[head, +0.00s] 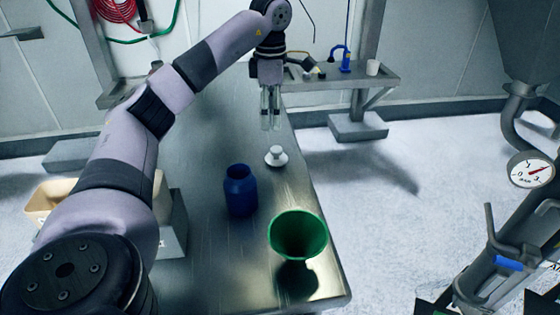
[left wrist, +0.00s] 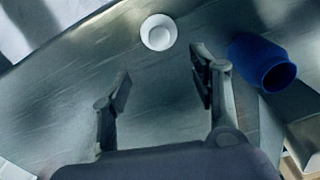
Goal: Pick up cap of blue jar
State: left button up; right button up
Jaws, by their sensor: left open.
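The white cap (head: 276,157) lies on the metal table, to the right of and behind the blue jar (head: 240,191). The jar stands upright with its mouth open. In the left wrist view the cap (left wrist: 158,32) is round and white, beyond the fingertips, and the jar (left wrist: 263,62) is to the right. My left gripper (head: 270,112) points down above the table, beyond the cap in the head view. Its fingers (left wrist: 160,85) are apart with nothing between them, and it does not touch the cap. My right gripper is in neither view.
A green funnel (head: 298,235) stands near the table's front right edge. A beige bin (head: 50,200) is at the left, partly hidden by my arm. A small bench (head: 340,78) at the back holds a blue item and a white cup (head: 372,67).

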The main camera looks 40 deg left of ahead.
aim_at(274, 149)
pick_arm(q)
notch_tip(274, 149, down, 6)
jog(key=shift+f+p, duration=0.25)
jog(key=shift+p, duration=0.05)
jog(key=shift+w+d+f, duration=0.1)
jog(key=shift+f, duration=1.4)
jog(key=shift+w+d+f, duration=0.1)
jog(key=shift+f, duration=1.4)
jog(key=c, duration=0.5)
jog(key=shift+r, duration=0.15)
